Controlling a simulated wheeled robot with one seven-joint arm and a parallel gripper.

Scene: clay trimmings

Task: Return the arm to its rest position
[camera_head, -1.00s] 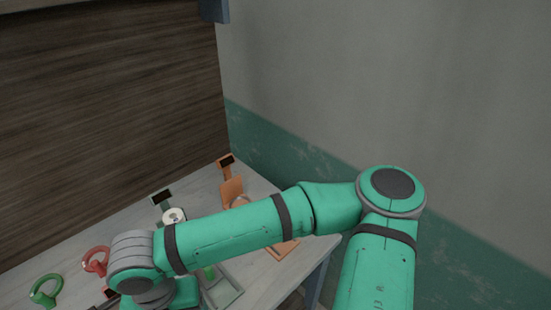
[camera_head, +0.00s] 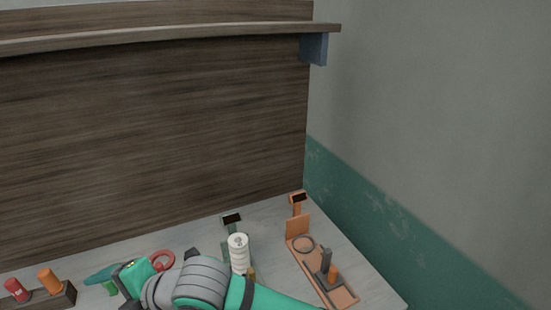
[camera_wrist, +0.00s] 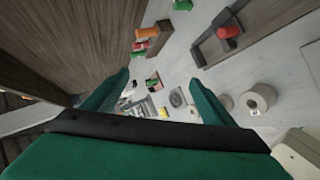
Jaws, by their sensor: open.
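My gripper (camera_wrist: 159,78) shows in the wrist view with its two green fingers spread wide apart and nothing between them. The fingers point across the worktop, over small items that look farther away. The gripper's fingers are not clear in that view.
The pale table (camera_head: 372,277) carries an orange stand (camera_head: 312,270), a white ribbed roll (camera_head: 238,255), a red ring (camera_head: 163,259) and a dark rack (camera_head: 65,296) with red and orange pieces. A wooden back panel (camera_head: 150,130) and a shelf (camera_head: 170,37) rise behind.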

